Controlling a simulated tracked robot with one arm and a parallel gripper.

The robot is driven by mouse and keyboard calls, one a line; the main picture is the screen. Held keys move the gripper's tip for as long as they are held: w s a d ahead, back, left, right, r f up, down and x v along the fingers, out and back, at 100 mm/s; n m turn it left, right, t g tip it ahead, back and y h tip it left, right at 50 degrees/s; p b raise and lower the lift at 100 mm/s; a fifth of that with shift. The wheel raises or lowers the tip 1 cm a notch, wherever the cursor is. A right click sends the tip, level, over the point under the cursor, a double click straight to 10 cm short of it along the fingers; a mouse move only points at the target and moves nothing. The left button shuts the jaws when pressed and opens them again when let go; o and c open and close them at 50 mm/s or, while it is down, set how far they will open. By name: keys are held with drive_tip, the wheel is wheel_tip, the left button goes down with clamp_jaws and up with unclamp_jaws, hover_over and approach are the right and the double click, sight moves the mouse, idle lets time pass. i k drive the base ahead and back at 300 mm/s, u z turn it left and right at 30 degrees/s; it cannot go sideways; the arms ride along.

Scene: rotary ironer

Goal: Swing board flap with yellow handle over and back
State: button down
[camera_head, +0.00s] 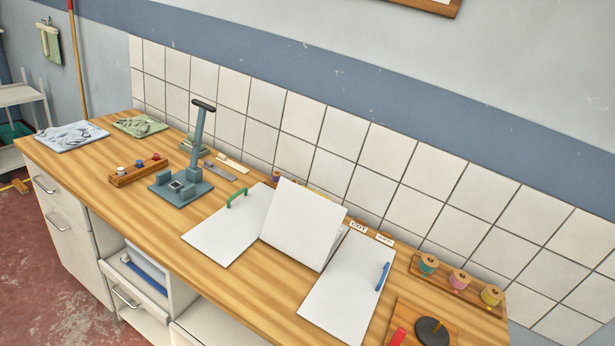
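A white folding board lies on the wooden workbench. Its left flap (222,236) lies flat and carries a green handle (237,198). Its right flap (342,296) lies flat and carries a blue handle (382,276). A middle white panel (303,224) stands raised and tilted between them. No yellow handle shows clearly; a thin yellowish strip shows behind the top edge of the raised panel, but I cannot tell what it is. The area behind the panel is hidden. My gripper is not in view.
A blue-grey lever press (183,187) stands left of the board on the bench (126,206). A rack of spools (458,280) and a wooden board with a black disc (433,330) are at the right. Folded cloths (72,136) lie far left. The tiled wall (385,175) bounds the back.

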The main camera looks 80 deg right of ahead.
sight(302, 223)
drive_tip(key=z, duration=0.5)
drive_tip(key=i, duration=1.1)
drive_tip(key=z, duration=0.7)
